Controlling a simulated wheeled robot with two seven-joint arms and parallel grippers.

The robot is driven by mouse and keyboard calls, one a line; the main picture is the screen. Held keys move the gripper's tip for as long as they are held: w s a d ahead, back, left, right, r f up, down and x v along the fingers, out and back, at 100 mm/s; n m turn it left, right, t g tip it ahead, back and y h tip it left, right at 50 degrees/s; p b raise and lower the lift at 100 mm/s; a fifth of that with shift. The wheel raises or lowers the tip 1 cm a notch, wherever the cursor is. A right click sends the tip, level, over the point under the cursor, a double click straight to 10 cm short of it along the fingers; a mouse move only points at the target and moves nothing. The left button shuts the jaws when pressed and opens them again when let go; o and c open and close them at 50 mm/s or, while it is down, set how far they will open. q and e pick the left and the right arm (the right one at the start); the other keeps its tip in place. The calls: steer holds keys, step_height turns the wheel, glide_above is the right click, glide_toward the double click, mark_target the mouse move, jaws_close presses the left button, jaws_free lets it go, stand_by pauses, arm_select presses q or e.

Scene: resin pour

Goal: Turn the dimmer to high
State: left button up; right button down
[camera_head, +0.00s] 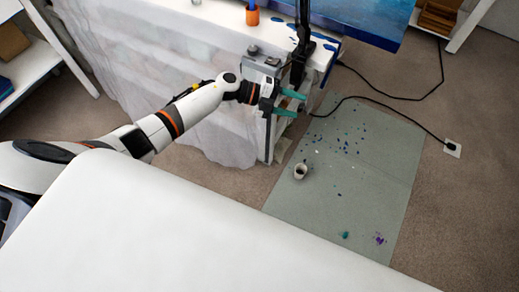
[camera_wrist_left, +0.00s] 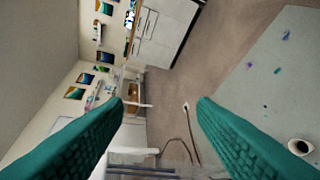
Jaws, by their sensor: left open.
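I cannot clearly make out the dimmer. A small grey unit with dark knobs (camera_head: 264,59) sits at the corner of the draped table, just behind my left gripper's wrist, and may be it; no setting can be read. My left gripper (camera_head: 292,103) is open, its teal fingers apart with nothing between them. It is beside the table's end, below the top, near a black upright stand (camera_head: 299,58). In the left wrist view the two fingers (camera_wrist_left: 160,105) spread wide over the floor and far furniture. My right gripper is not in view.
A paint-spotted grey-green mat (camera_head: 370,185) lies on the carpet with a small cup (camera_head: 300,172) on it. Black cables run to a floor socket (camera_head: 452,148). An orange cup (camera_head: 252,16) and a blue painting (camera_head: 360,15) are at the back. A white surface fills the front.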

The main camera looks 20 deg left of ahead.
arm_select(q)
steer(key=s+a+f+n+t+y, duration=0.2)
steer(key=f+n, duration=0.3)
steer(key=f, duration=0.2)
steer(key=s+a+f+n+t+y, duration=0.2)
steer(key=f+n+y, duration=0.1)
steer(key=f+n, duration=0.2)
steer(key=s+a+f+n+t+y+b, duration=0.1)
steer(key=f+n, duration=0.4)
steer(key=f, duration=0.5)
steer(key=shift+s+a+n+t+y, duration=0.3)
steer(key=shift+s+a+t+y, duration=0.4)
steer(key=shift+a+t+y, duration=0.3)
steer(key=shift+a, duration=0.1)
